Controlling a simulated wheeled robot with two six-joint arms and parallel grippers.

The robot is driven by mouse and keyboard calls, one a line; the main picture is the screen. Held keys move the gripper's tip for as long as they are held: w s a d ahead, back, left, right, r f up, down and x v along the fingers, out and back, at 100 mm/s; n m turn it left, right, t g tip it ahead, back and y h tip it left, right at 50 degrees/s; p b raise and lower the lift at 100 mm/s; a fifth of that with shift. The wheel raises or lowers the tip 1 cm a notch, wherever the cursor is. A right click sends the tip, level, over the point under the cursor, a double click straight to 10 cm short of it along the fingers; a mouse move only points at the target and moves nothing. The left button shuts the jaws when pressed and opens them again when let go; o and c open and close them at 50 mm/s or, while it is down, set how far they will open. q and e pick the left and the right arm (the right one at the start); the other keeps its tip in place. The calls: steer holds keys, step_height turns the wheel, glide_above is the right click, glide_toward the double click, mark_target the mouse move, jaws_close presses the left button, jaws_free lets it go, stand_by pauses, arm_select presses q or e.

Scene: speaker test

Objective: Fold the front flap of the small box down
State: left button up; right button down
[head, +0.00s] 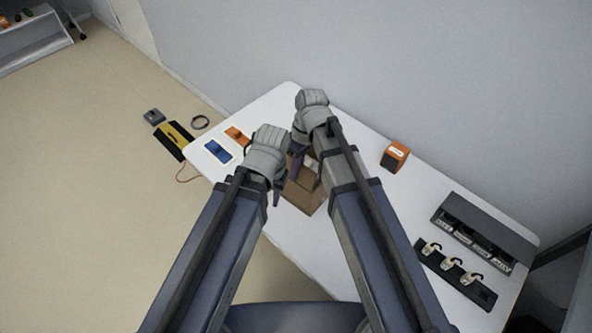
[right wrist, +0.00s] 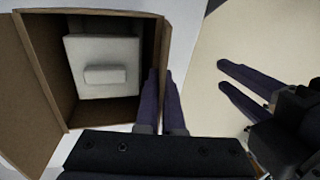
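The small brown cardboard box (head: 302,197) is on the white table, partly hidden by my right arm in the head view. The right wrist view looks down into the open box (right wrist: 66,75), which holds a pale block-like item (right wrist: 103,62). A broad brown flap (right wrist: 22,95) spreads out on its left side. My right gripper (right wrist: 161,72) has its fingers close together at the box's right edge, one on each side of it; a firm hold is unclear. My left gripper (right wrist: 222,74) is apart from the box, its fingers parted and empty.
The table (head: 330,262) also bears a blue device (head: 217,151), an orange item (head: 237,137), an orange-black box (head: 394,155), a dark rack (head: 482,234) and a strip with small white parts (head: 455,273). A wall closes off the far side.

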steer(key=g+y+b, duration=0.3)
steer(key=b, duration=0.1)
steer(key=shift+w+d+f, duration=0.3)
steer(key=shift+w+d, duration=0.05)
steer(key=shift+w, duration=0.05)
steer(key=c, duration=1)
jaws_free()
steer(key=shift+c, duration=0.2)
